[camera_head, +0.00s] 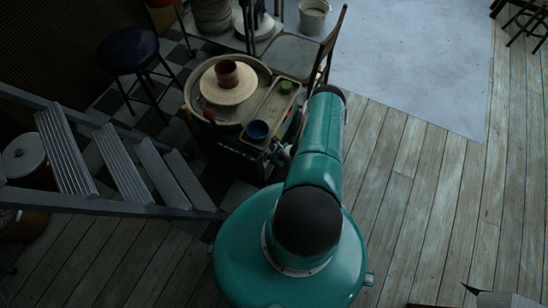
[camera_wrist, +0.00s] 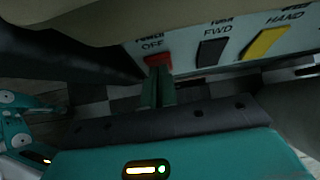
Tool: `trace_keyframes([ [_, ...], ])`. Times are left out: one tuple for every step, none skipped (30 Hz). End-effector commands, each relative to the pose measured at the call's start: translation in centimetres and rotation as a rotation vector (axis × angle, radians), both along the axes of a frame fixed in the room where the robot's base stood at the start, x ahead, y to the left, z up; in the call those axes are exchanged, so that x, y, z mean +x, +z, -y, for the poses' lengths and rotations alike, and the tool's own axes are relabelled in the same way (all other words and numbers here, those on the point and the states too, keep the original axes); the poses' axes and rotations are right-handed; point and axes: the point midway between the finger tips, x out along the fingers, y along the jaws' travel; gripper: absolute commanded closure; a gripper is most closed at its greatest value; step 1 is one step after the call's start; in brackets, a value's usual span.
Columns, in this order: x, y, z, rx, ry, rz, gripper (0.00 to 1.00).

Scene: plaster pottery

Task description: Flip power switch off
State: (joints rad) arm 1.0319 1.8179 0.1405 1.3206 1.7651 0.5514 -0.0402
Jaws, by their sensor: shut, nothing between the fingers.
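The pottery wheel (camera_head: 199,98) stands left of my arm in the head view, with a brown pot (camera_head: 227,73) on its round plate. In the wrist view its panel carries a red switch (camera_wrist: 158,60), with the word OFF beside it and another word partly legible above. My gripper (camera_wrist: 158,72) is shut and empty, with its narrow fingers pointing at the red switch from just below. The fingertips cover the switch's lower edge; I cannot tell whether they touch it. In the head view my gripper is mostly hidden beside the wheel's front.
A black FWD switch (camera_wrist: 208,51) and a yellow HAND switch (camera_wrist: 263,43) sit right of the red one. A metal stair (camera_head: 125,175), a stool (camera_head: 128,50) and a chair (camera_head: 292,55) surround the wheel. Floor at right is clear.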

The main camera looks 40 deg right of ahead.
Motion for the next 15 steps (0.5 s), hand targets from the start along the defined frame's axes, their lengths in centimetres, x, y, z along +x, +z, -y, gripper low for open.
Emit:
trace_keyframes([
  [-0.02, 0.01, 0.02, 0.000, 0.000, 0.000, 1.00],
  [-0.02, 0.01, 0.02, 0.000, 0.000, 0.000, 1.00],
  [-0.02, 0.02, 0.02, 0.000, 0.000, 0.000, 1.00],
  [-0.02, 0.02, 0.03, 0.000, 0.000, 0.000, 1.00],
  [0.00, 0.02, 0.02, 0.000, 0.000, -0.001, 1.00],
  [0.09, 0.05, 0.00, -0.002, 0.000, -0.006, 1.00],
  [0.22, 0.07, -0.02, -0.005, 0.001, -0.011, 1.00],
  [0.36, 0.10, -0.05, -0.009, 0.002, -0.020, 1.00],
  [0.62, 0.16, -0.13, -0.015, 0.002, -0.035, 1.00],
  [0.82, 0.19, -0.21, -0.021, 0.003, -0.051, 1.00],
  [0.69, 0.10, -0.21, -0.020, 0.001, -0.055, 1.00],
  [0.63, 0.07, -0.19, -0.019, 0.000, -0.054, 1.00],
  [0.63, 0.07, -0.18, -0.019, 0.000, -0.053, 1.00],
  [0.64, 0.08, -0.18, -0.019, 0.000, -0.053, 1.00],
  [0.64, 0.08, -0.18, -0.020, -0.001, -0.052, 1.00],
])
